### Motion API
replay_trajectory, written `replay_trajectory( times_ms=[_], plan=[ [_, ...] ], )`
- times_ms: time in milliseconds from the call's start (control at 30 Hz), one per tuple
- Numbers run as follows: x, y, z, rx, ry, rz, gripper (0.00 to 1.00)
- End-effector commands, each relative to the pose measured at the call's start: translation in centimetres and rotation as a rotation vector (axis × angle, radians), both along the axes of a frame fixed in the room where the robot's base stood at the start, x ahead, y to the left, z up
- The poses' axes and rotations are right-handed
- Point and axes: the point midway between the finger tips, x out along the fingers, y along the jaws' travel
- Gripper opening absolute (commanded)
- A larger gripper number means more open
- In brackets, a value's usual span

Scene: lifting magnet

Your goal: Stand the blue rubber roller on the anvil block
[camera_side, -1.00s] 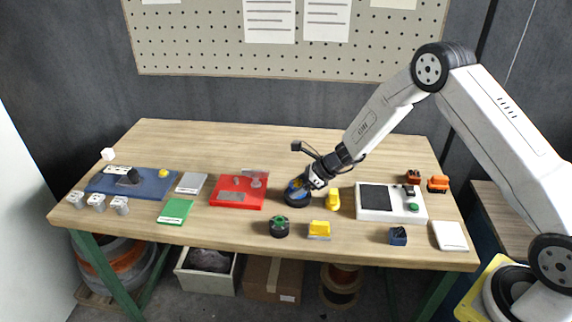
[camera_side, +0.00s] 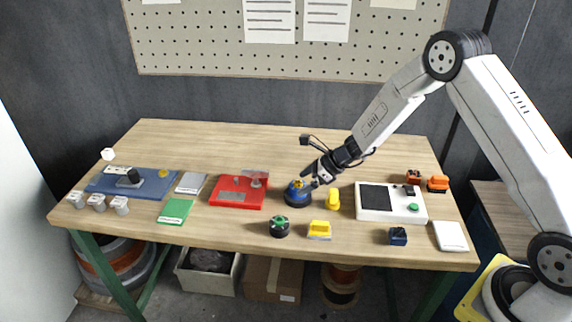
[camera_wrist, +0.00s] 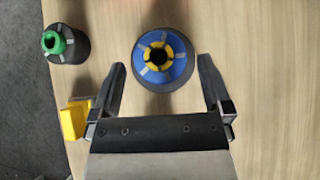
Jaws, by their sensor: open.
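A round blue piece (camera_side: 292,196) with a yellow centre and a dark lower rim stands on the table in the side view. It appears to be the blue rubber roller; whether the dark part is a separate block under it I cannot tell. It also shows from above in the wrist view (camera_wrist: 179,69). My gripper (camera_side: 309,178) is open and just above and right of it in the side view. In the wrist view my gripper (camera_wrist: 161,64) has its fingertips apart, one on each side of the blue piece. I cannot identify the anvil block for sure.
A yellow piece (camera_side: 333,200) stands close right of the blue piece, with a white panel (camera_side: 391,214) beyond. A red tray (camera_side: 225,201) is to the left. A green-topped dark cylinder (camera_side: 279,227) and a yellow block (camera_side: 319,231) are in front. The table's back is clear.

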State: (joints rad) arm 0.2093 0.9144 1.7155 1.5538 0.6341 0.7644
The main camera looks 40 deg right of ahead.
Motion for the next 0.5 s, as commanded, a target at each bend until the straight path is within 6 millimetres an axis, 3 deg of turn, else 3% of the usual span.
replay_trajectory(
  times_ms=[500],
  plan=[
    [-3.5,-3.6,5.1,-0.002,-0.001,-0.001,1.00]
  ],
)
